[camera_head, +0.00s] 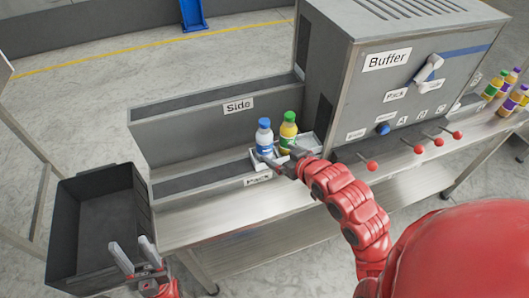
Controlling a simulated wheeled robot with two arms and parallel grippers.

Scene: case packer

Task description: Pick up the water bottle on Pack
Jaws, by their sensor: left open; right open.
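A white bottle with a blue cap and blue label (264,137) stands upright on the Pack tray (257,161). The Pack label (257,180) is on the front below, partly hard to read. My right gripper (281,160) is open at the tray's front, close to the lower part of both bottles; I cannot tell whether it touches them. My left gripper (136,258) is open and empty, in front of the black crate.
A black open crate (66,213) stands at the left. The Side bin (170,125) is behind the tray. The Buffer machine (385,90), with red-knobbed levers (419,150), stands at the right. More bottles (511,97) stand at the far right.

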